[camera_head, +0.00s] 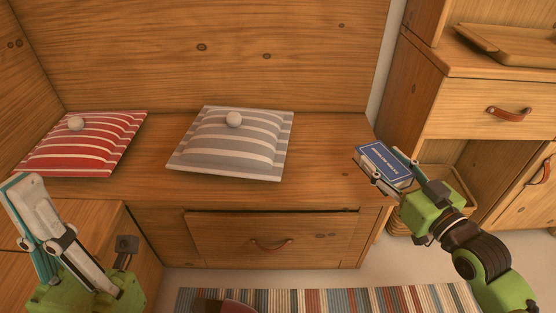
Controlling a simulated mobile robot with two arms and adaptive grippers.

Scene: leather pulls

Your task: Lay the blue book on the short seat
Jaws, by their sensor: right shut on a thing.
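The blue book (383,160) is a small block with a blue cover and a white label. It is held at the right end of the wooden bench. My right gripper (388,176) is shut on it, with a finger along its near side and one at its right. The L-shaped bench has a long back seat (318,160) and a shorter seat (85,217) at the left front. My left gripper (28,205) is over the left seat and holds nothing visible; its jaw gap cannot be made out.
A red striped cushion (88,145) and a grey striped cushion (235,152), each with a white ball on top, lie on the back seat. A drawer with a leather pull (270,243) is below. A wooden cabinet (475,92) and a basket (400,222) stand right. A striped rug (335,300) lies in front.

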